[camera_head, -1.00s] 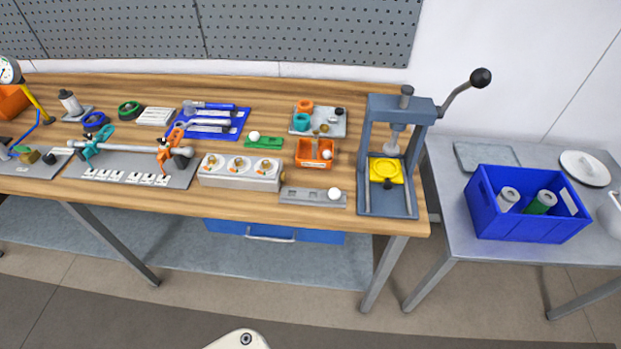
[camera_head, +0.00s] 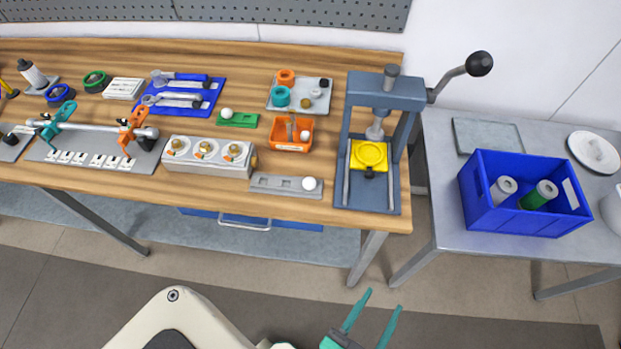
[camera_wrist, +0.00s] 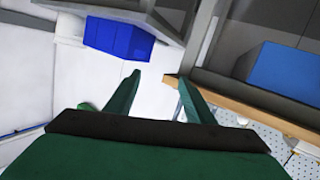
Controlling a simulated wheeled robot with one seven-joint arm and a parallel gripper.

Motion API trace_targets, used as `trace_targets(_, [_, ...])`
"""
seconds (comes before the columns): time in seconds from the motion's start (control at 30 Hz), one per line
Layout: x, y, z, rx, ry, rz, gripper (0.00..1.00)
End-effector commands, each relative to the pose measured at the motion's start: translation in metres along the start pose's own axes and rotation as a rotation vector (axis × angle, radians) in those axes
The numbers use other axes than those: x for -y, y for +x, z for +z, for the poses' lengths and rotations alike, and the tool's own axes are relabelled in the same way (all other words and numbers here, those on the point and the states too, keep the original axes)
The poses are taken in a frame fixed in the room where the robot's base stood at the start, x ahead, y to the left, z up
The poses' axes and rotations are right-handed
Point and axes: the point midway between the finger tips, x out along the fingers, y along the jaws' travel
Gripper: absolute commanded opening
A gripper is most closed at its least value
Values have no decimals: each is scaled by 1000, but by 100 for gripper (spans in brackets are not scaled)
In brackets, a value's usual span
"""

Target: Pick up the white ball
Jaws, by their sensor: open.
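Small white balls show in the head view. One white ball (camera_head: 309,184) sits at the right end of a grey slotted plate (camera_head: 272,184) near the bench's front edge. Another white ball (camera_head: 227,113) rests at the left end of a green block (camera_head: 243,120). A small pale ball (camera_head: 304,135) shows in the orange bin (camera_head: 290,147). My gripper (camera_head: 383,300) is open and empty, low in front of the bench and well apart from the balls. Its green fingers also show spread in the wrist view (camera_wrist: 159,80), where I see no ball.
A grey press (camera_head: 370,200) with a lever stands right of the plate. A white block with knobs (camera_head: 205,168) is to its left. A blue crate (camera_head: 485,215) holding cylinders stands on the grey side table (camera_head: 440,225). Floor in front of the bench is clear.

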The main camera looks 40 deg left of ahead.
Motion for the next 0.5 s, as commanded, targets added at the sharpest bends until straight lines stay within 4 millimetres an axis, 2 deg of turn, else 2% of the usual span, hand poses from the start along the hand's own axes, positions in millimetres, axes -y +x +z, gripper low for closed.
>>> trace_targets(0.03, [-4,20,-7,-24,-26,-5,49])
trace_targets(0.27, [-26,100,-44,-98,-107,28,49])
trace_targets(0.5, [-56,173,-103,-179,-117,139,49])
